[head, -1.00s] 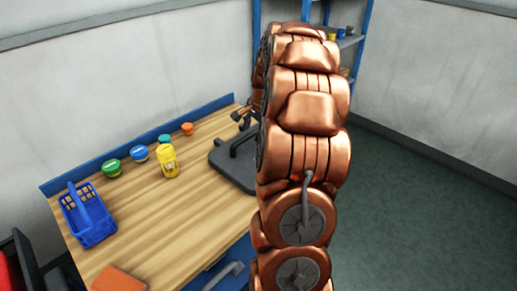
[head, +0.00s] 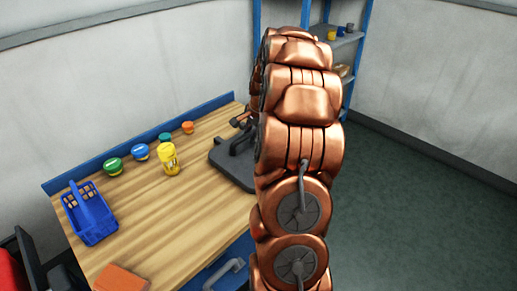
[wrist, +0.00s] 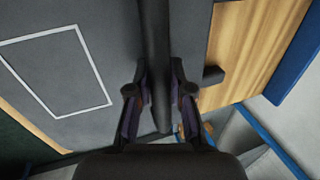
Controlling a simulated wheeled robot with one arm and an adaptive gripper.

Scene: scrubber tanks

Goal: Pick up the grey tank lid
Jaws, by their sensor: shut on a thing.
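The grey tank lid (head: 228,164) is a dark flat plate with a raised bar handle, at the right end of the wooden bench, partly hidden behind my arm. In the wrist view its grey face (wrist: 75,125) fills the left, with a white outlined rectangle on it. Its dark bar handle (wrist: 155,35) runs down between my fingers. My gripper (wrist: 159,78) is shut on this handle, one finger on each side. I cannot tell whether the lid touches the bench. My arm hides most of the gripper in the head view.
The wooden bench (head: 185,215) holds a yellow bottle (head: 168,159), a blue basket (head: 91,217), an orange block (head: 121,278), and several small lidded jars along its blue back edge. A blue shelf rack (head: 347,62) stands behind. Green floor (head: 420,200) is open at right.

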